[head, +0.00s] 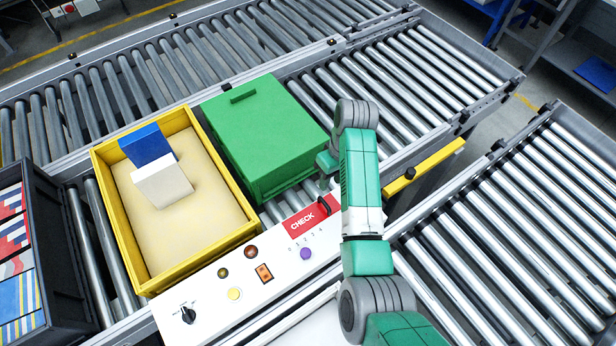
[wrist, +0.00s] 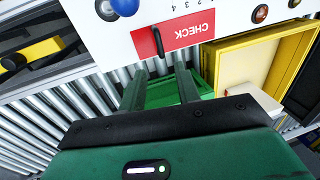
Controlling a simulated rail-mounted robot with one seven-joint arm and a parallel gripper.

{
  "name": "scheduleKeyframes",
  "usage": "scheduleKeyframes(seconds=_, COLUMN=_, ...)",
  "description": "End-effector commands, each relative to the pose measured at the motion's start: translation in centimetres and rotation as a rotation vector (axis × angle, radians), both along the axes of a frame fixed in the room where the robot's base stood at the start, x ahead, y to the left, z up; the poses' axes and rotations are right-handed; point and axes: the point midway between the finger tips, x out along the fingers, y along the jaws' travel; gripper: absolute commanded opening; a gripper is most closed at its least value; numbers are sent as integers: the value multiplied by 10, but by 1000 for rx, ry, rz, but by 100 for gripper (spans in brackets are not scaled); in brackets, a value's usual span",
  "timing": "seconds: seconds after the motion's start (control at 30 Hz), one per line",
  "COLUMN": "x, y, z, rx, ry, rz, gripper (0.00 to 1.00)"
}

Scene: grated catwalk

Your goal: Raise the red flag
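A red plate lettered CHECK (head: 302,222) lies on the white control panel, and I take it for the red flag. It also shows in the wrist view (wrist: 188,36), flat against the panel. A black upright handle (wrist: 157,42) stands at one end of it. My gripper (wrist: 162,75) is open and empty, its two fingers apart and pointing towards the handle. The handle sits beyond the fingertips and between their lines; I see no contact. In the head view my gripper (head: 326,172) is partly hidden by my arm.
The white panel (head: 205,290) carries knobs, lamps and a switch. Behind it are a green lidded box (head: 262,130) and a yellow crate (head: 120,215) holding a blue and a white block. A dark crate (head: 70,250) stands left. A yellow bar (head: 437,163) lies right. Roller conveyors surround everything.

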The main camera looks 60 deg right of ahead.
Motion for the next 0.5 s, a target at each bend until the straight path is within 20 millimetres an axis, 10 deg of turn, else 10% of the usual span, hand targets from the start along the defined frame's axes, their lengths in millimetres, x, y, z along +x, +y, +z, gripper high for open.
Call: scheduleKeyframes(seconds=0.5, x=2, y=12, z=-64, rx=19, ry=10, rz=2, gripper=32)
